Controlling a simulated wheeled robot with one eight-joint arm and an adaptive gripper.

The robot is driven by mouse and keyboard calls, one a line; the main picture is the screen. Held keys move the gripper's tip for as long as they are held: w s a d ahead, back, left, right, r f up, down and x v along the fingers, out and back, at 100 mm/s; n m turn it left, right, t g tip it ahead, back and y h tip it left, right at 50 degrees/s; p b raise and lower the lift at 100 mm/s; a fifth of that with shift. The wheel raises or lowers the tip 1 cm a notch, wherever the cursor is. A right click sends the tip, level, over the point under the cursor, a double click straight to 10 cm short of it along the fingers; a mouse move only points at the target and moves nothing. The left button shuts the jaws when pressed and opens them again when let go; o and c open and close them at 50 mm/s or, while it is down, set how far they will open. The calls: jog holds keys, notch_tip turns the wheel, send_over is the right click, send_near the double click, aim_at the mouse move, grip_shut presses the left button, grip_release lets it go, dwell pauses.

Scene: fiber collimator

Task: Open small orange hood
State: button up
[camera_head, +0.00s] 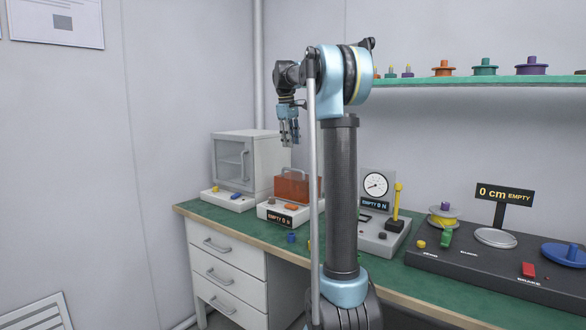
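The small orange hood (291,184) sits on a white base unit (272,213) on the green bench, left of my arm's column. It is translucent, with a handle on top, and looks closed. Its right side is partly hidden behind a thin rod of my arm. My gripper (290,140) hangs above and behind the hood in the picture, pointing down and apart from it. The fingers are small here, and I cannot tell whether they are open or shut.
A white cabinet with a glass door (232,162) stands left of the hood. A gauge unit (375,187) and a black spool station (480,262) stand to the right. A green shelf (470,82) holds several spools. A blue piece (291,238) lies near the bench's front edge.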

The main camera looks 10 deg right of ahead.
jog(key=f, duration=0.3)
jog(key=w+d+f, duration=0.1)
jog(key=f, duration=0.7)
jog(key=shift+w+d+f, duration=0.1)
jog(key=shift+w+d, duration=0.1)
jog(key=shift+d, duration=0.05)
grip_shut()
